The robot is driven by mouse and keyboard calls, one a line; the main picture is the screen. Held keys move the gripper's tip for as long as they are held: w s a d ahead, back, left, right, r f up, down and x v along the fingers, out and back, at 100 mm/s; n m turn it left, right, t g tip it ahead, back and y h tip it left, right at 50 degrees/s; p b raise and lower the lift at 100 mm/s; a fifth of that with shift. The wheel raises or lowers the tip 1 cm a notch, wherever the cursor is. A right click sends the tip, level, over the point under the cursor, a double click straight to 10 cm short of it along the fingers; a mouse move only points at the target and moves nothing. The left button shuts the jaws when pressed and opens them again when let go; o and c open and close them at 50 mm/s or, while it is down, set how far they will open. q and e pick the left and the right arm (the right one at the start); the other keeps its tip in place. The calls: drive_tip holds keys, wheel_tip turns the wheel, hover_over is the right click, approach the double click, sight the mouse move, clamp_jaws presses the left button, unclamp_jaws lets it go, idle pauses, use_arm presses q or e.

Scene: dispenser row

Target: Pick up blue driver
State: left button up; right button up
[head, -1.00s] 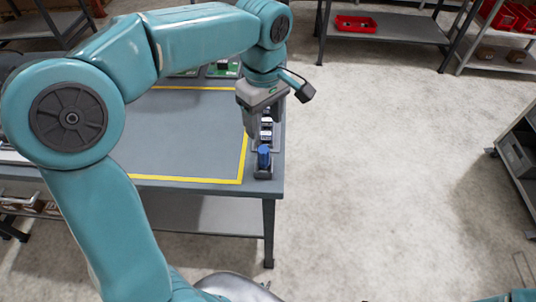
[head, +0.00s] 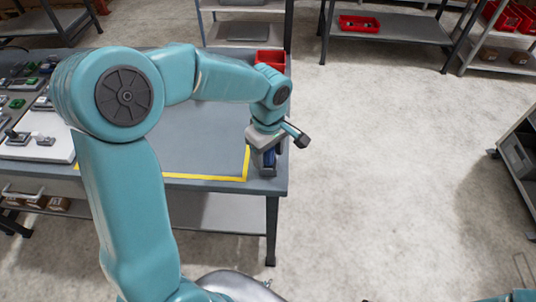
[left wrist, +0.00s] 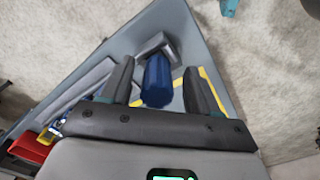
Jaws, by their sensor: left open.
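The blue driver (left wrist: 157,82) shows in the left wrist view as a thick blue handle between the two open fingers of my left gripper (left wrist: 155,85). A gap shows on each side of it, so the fingers look apart from it. In the head view my left gripper (head: 265,158) is over the right front corner of the table, and a small part of the blue driver (head: 269,157) shows beside the fingers. A grey holder (left wrist: 154,45) is at the driver's far end. The driver's lower part is hidden. My right gripper is not in view.
The grey table (head: 205,135) has a yellow line near its edge. A red bin (head: 270,59) stands at its back right corner. A white board (head: 35,140) with small parts is at the left. Open floor lies to the right.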

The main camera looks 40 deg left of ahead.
use_arm(q)
drive_tip(key=shift+w+f, duration=0.1)
drive_tip(key=shift+w, duration=0.05)
clamp_jaws()
drive_tip(key=shift+r, duration=0.4)
wheel_tip(320, 180, up, 19)
drive_tip(key=p, duration=0.1)
drive_tip(key=shift+r, duration=0.2)
